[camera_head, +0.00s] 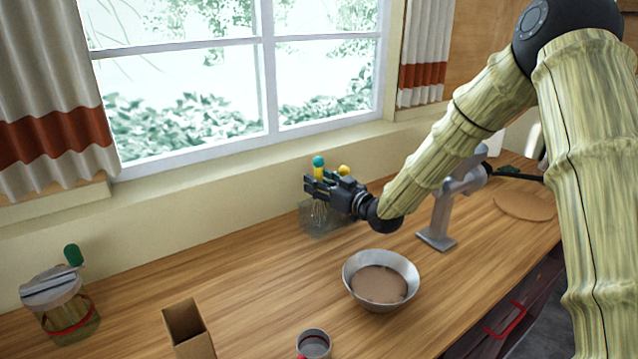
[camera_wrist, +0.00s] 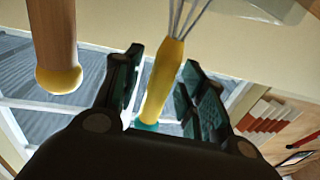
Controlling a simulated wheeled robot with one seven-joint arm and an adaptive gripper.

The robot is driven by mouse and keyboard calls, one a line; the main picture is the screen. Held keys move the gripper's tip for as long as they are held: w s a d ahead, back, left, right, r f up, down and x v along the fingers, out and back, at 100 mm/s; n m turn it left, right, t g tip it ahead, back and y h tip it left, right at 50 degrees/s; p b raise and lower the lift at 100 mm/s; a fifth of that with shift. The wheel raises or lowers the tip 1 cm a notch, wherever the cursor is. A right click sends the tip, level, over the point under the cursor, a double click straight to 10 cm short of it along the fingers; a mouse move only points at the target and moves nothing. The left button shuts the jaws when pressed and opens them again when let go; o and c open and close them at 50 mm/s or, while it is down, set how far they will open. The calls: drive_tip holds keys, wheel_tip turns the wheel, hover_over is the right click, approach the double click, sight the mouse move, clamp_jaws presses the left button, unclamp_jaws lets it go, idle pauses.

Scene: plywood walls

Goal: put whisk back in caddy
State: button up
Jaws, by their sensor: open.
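The whisk (camera_wrist: 163,78) has a yellow handle with a teal end, and its wire loops show at the top of the wrist view. In the head view its teal top (camera_head: 318,160) stands above my gripper (camera_head: 312,187), and its wires hang below it at the clear caddy (camera_head: 312,226). The handle lies between the open fingers of my gripper (camera_wrist: 160,68), with the fingers apart on either side. A clear edge of the caddy (camera_wrist: 275,8) shows at the top right of the wrist view. How deep the wires sit in the caddy is unclear.
A wooden handle with a yellow end (camera_wrist: 57,60) is close beside the left finger. A metal bowl (camera_head: 381,280), a cup (camera_head: 313,344), a cardboard box (camera_head: 188,328) and a lidded jar (camera_head: 62,304) stand on the counter. A grey stand (camera_head: 440,215) is right of the caddy.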

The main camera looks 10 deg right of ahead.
drive_tip(key=shift+s+d, duration=0.15)
drive_tip(key=shift+s, duration=0.05)
drive_tip(key=b+v, duration=0.2)
drive_tip(key=v, duration=0.9)
drive_tip(key=shift+s, duration=0.25)
drive_tip(key=shift+d+r, duration=0.15)
drive_tip(key=shift+d, duration=0.05)
